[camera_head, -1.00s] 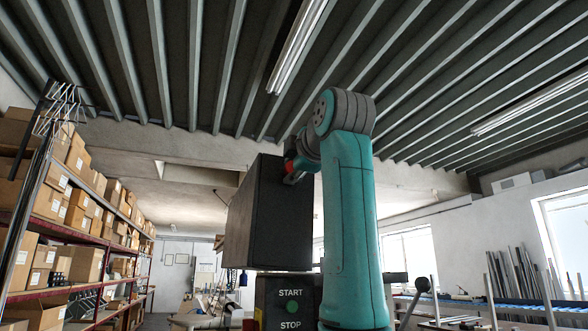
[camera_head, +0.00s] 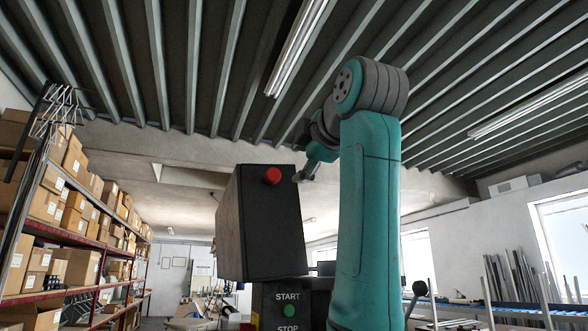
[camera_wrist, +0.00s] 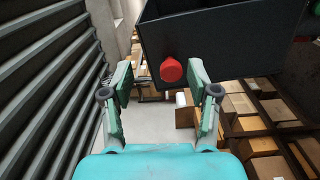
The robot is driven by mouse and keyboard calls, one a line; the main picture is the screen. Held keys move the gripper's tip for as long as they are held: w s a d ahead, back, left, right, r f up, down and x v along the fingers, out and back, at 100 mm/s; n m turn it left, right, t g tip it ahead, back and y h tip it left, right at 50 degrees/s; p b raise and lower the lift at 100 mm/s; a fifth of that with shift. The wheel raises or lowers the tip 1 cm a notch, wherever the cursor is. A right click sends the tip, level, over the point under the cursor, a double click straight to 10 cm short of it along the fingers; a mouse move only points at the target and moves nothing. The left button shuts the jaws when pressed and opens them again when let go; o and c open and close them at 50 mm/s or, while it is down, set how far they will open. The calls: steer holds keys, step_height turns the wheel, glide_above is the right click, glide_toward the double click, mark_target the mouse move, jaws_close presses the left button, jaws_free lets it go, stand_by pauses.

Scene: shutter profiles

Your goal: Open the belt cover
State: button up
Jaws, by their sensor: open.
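The belt cover (camera_head: 265,222) is a dark box-like housing with a red knob (camera_head: 272,175) near the top of its visible face. It stands above the START/STOP control box (camera_head: 287,305), slightly tilted. My gripper (camera_head: 301,178) is just right of the knob in the head view, apart from it. In the wrist view my gripper (camera_wrist: 160,80) is open, with one finger on each side of the picture's middle. The red knob (camera_wrist: 171,70) shows in the gap between the fingers, with the dark cover (camera_wrist: 215,48) behind it. I see no finger contact with the knob.
Shelves with cardboard boxes (camera_head: 75,215) line the left wall. Metal profiles (camera_head: 520,280) stand by the windows on the right. Ceiling beams run overhead. The space right of the cover is taken by my arm.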

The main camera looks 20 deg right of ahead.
steer(key=shift+s+d, duration=0.1)
steer(key=shift+s, duration=2.3)
